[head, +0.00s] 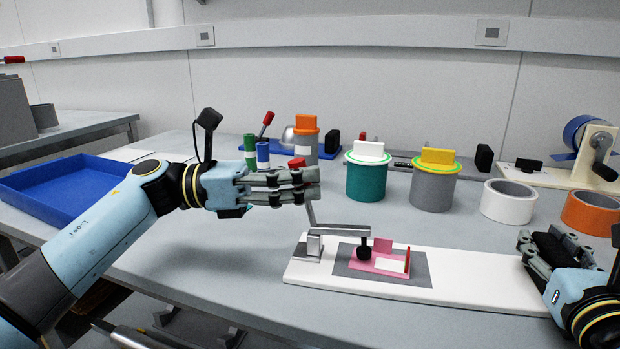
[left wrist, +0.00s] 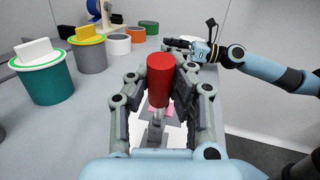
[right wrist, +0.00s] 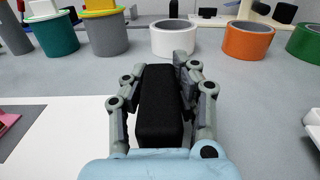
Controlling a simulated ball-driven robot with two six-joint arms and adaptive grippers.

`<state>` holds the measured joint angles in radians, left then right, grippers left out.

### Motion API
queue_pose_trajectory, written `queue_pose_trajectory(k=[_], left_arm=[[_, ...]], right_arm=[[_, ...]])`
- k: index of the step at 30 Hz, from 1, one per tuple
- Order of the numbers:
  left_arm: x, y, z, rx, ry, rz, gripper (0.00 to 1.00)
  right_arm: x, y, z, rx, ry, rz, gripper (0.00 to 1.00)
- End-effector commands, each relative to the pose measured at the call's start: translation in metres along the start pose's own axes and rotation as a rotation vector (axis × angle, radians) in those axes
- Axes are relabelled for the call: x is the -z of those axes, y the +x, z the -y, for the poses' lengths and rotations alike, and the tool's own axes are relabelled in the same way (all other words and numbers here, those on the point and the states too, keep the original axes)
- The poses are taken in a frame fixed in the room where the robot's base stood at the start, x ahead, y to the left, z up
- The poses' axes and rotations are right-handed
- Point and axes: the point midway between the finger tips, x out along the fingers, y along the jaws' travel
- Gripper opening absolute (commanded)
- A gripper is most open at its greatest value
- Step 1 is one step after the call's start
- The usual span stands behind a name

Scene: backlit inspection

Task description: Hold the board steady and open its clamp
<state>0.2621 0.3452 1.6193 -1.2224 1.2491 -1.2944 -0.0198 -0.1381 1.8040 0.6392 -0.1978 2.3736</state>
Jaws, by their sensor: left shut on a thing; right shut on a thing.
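The white board (head: 310,272) lies on the bench, with a grey pad (head: 420,272) and a pink piece (head: 382,246) on it. The metal clamp (head: 314,246) stands at its left end. Its arm lies level, with the black tip (head: 364,252) down at the pink piece. The lever rises to a red handle (head: 297,162), also in the left wrist view (left wrist: 160,75). My left gripper (head: 310,180) is shut on this handle. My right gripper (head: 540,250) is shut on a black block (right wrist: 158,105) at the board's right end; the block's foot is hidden.
Behind the board stand a teal canister (head: 367,180), a grey canister (head: 432,190) and tape rolls, white (head: 508,201) and orange (head: 590,212). Green and blue cylinders stand behind my left gripper. A blue tray (head: 60,190) is at left. The bench before the canisters is clear.

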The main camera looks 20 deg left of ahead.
Motion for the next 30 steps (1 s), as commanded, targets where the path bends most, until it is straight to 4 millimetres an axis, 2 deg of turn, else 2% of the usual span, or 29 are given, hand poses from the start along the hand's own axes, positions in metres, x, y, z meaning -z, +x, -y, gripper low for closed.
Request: queue_pose_trajectory(k=[1, 6, 16, 17, 23, 30], left_arm=[[0.003, -0.004, -0.001, -0.001, -0.011, 0.038, 0.00], [0.004, -0.012, -0.003, 0.002, -0.031, 0.154, 0.00], [0.004, -0.014, -0.004, 0.001, -0.031, 0.176, 0.00], [0.004, -0.014, -0.004, 0.001, -0.031, 0.176, 0.19], [0.004, -0.014, -0.003, 0.002, -0.032, 0.176, 0.45], [0.004, -0.014, -0.003, 0.002, -0.033, 0.176, 0.46]], right_arm=[[0.007, -0.001, -0.001, -0.003, -0.002, -0.013, 0.00], [0.007, -0.001, -0.001, -0.003, -0.002, -0.013, 0.00], [0.007, -0.002, 0.000, -0.002, -0.002, -0.013, 0.00], [0.007, -0.002, 0.000, -0.002, -0.003, -0.013, 0.00], [0.007, -0.001, -0.001, -0.003, -0.003, -0.013, 0.00], [0.007, -0.001, -0.001, -0.003, -0.002, -0.013, 0.00]])
